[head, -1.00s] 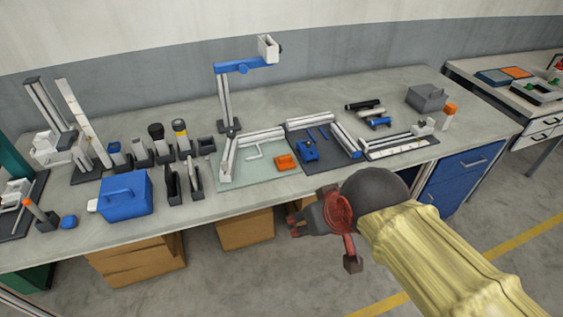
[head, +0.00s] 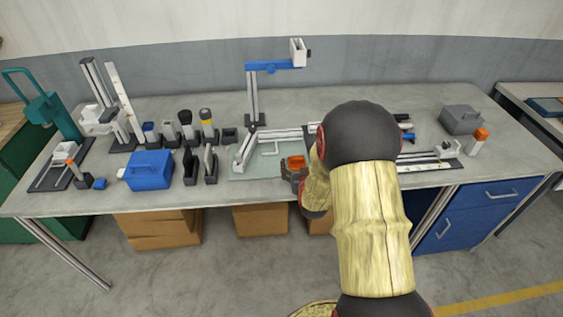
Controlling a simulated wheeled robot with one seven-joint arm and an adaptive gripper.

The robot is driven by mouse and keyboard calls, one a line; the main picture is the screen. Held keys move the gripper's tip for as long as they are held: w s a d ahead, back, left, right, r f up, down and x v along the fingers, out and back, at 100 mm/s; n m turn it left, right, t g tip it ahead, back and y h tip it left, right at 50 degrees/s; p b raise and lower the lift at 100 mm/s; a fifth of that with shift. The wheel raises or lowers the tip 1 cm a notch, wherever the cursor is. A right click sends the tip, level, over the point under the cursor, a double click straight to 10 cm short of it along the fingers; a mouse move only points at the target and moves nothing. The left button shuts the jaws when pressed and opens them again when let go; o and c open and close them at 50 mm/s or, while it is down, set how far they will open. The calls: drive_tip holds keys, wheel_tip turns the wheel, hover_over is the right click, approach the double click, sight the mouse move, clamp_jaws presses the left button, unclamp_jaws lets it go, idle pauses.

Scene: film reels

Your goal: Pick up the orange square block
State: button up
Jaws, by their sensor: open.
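The orange block (head: 296,161) sits on the right part of the pale glass mat (head: 245,172) on the workbench. It looks like a squat block with a notched top. My gripper (head: 293,176) is at the near side of the block, at the bench's front edge, with its dark fingers open. The fingers overlap the lower part of the block in the head view. I cannot tell whether they touch it or stand around it. My arm hides the area just right of the block.
A white rail frame (head: 243,148) and a post with a blue arm (head: 272,66) stand behind and left of the block. A blue toolbox (head: 149,170) and several dark holders are further left. A grey box (head: 461,120) stands at the right.

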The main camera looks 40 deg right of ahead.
sight(297, 160)
drive_tip(key=shift+x, duration=1.1)
drive_tip(key=x, duration=0.1)
drive_tip(key=b+x, duration=0.1)
drive_tip(key=x, duration=0.1)
drive_tip(key=f+b+x, duration=0.1)
drive_tip(key=x, duration=0.1)
drive_tip(key=shift+s+d, duration=0.1)
drive_tip(key=shift+s, duration=0.15)
drive_tip(key=shift+w+d, duration=0.2)
drive_tip(key=shift+w, duration=0.1)
drive_tip(key=shift+c, duration=1.1)
drive_tip(key=c, duration=1.1)
drive_tip(key=shift+r, duration=0.1)
drive_tip(key=shift+c, duration=0.7)
